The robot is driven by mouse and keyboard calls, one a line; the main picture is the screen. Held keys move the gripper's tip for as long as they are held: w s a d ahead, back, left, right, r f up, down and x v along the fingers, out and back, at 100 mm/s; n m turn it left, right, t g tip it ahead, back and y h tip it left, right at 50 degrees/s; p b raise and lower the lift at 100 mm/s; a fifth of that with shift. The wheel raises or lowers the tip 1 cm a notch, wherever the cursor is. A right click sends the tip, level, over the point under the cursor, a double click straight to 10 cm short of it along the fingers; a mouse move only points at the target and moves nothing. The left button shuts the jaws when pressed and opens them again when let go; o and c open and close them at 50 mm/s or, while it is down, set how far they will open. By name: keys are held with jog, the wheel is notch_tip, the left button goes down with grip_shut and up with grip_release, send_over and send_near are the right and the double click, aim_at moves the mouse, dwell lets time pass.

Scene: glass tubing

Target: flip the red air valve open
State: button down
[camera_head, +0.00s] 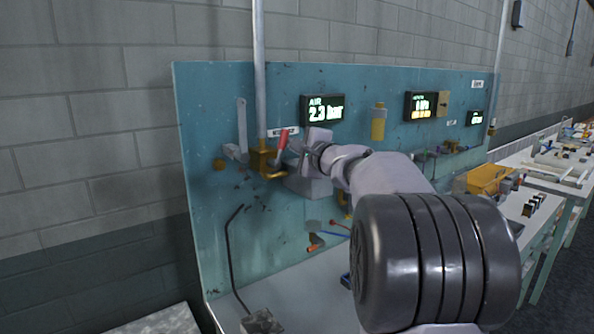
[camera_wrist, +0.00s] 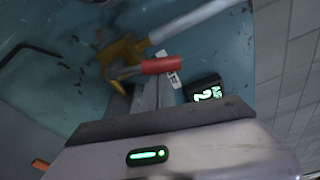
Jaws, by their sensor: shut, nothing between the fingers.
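The red air valve handle (camera_head: 282,141) sticks up from a brass valve body (camera_head: 264,160) at the foot of a grey vertical pipe, leaning slightly right. In the wrist view the red handle (camera_wrist: 162,65) lies across the view just beyond my fingertips, with the brass body (camera_wrist: 121,58) to its left. My gripper (camera_head: 298,152) is just right of the handle, fingers together and empty. It also shows in the wrist view (camera_wrist: 151,88). I cannot tell whether the fingertips touch the handle.
A display (camera_head: 322,109) above reads AIR 2.3 bar. A grey lever-like bracket (camera_head: 241,130) is left of the pipe (camera_head: 259,70). A bent black rod (camera_head: 230,260) leans below. A yellow bin (camera_head: 486,180) stands on the bench at right.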

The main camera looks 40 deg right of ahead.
jog(key=shift+a+r+b, duration=0.4)
jog(key=shift+a+b, duration=0.15)
jog(key=shift+a, duration=0.25)
jog(key=shift+a+r, duration=0.1)
